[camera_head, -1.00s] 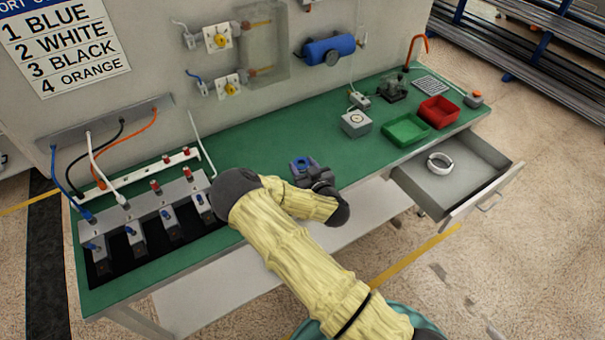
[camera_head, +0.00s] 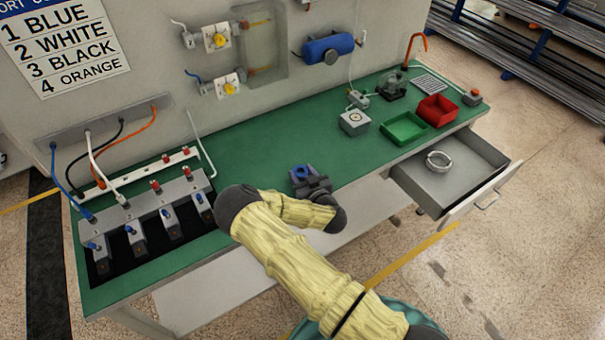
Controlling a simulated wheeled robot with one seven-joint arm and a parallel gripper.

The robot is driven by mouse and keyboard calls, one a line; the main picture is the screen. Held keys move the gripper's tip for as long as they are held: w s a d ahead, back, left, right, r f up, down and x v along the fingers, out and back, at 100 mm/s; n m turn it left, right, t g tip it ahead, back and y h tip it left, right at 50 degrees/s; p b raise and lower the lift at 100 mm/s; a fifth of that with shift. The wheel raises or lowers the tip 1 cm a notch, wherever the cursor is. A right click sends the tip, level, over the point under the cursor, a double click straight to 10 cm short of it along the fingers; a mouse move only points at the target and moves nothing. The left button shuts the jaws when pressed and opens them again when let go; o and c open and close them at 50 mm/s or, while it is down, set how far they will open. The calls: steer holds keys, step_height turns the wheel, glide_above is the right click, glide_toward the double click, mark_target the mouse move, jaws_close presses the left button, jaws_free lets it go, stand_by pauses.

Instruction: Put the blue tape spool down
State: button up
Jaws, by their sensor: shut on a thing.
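The blue tape spool (camera_head: 301,172) is at my gripper (camera_head: 304,178), over the green bench top (camera_head: 255,145) near its front edge. My gripper is dark and shut on the spool. Only the spool's upper part shows; the jaws cover the rest. I cannot tell whether the spool touches the bench top. My yellow-sleeved arm reaches in from the lower right.
A green tray (camera_head: 404,127), a red tray (camera_head: 437,109) and a grey box (camera_head: 355,122) stand to the right. An open drawer (camera_head: 465,185) holds a white ring (camera_head: 438,161). A cable rig (camera_head: 150,206) stands at left. The middle bench top is clear.

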steer(key=shift+f, duration=0.15)
steer(key=o, duration=1)
steer(key=shift+c, duration=0.2)
steer(key=shift+r, duration=0.2)
steer(key=shift+s+d, duration=0.15)
steer(key=shift+s, duration=0.1)
steer(key=b+v, duration=0.2)
steer(key=v, duration=0.9)
steer(key=shift+s, duration=0.2)
